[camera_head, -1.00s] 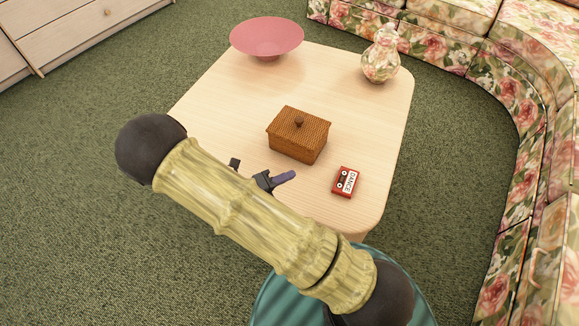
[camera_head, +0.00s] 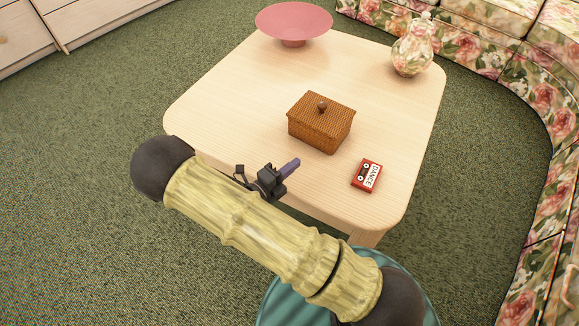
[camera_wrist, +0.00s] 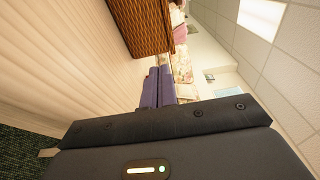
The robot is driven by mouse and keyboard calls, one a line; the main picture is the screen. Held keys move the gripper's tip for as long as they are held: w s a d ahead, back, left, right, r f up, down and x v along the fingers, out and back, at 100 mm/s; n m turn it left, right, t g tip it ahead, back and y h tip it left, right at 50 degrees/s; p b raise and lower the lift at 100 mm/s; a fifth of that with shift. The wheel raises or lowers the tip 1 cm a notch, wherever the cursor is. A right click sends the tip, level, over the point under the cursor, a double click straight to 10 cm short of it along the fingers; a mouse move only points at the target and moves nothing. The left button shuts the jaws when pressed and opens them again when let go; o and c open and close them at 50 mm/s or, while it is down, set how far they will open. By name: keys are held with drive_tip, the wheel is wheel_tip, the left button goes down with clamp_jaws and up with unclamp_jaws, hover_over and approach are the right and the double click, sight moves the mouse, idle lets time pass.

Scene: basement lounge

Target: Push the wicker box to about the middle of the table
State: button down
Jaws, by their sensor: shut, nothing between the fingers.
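The brown wicker box (camera_head: 320,124) with a round lid knob stands upright on the pale wooden table (camera_head: 235,100), near the middle and somewhat toward my side. In the wrist view the wicker box (camera_wrist: 140,25) shows at the top, just beyond my fingers. My gripper (camera_head: 291,165) is low over the near part of the table, to the lower left of the box and apart from it. Its purple fingers (camera_wrist: 158,87) are shut with nothing between them. My arm hides part of the table's near edge.
A red cassette (camera_head: 366,176) lies to the right of the box, near the table's near right edge. A pink bowl (camera_head: 293,20) stands at the far left and a floral vase (camera_head: 412,55) at the far right. A floral sofa (camera_head: 540,80) runs along the right.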

sight(317, 135)
drive_tip(key=b+x, duration=0.1)
drive_tip(key=x, duration=0.1)
drive_tip(key=b+x, duration=0.1)
drive_tip(key=x, duration=0.2)
drive_tip(key=b+x, duration=0.1)
drive_tip(key=x, duration=0.1)
drive_tip(key=shift+w+d+f, duration=0.25)
drive_tip(key=shift+w+a+b, duration=0.15)
drive_tip(key=shift+w+b, duration=0.75)
drive_tip(key=shift+w, duration=0.2)
drive_tip(key=shift+w+r, duration=0.25)
drive_tip(key=shift+w, duration=0.3)
drive_tip(key=shift+w, duration=0.15)
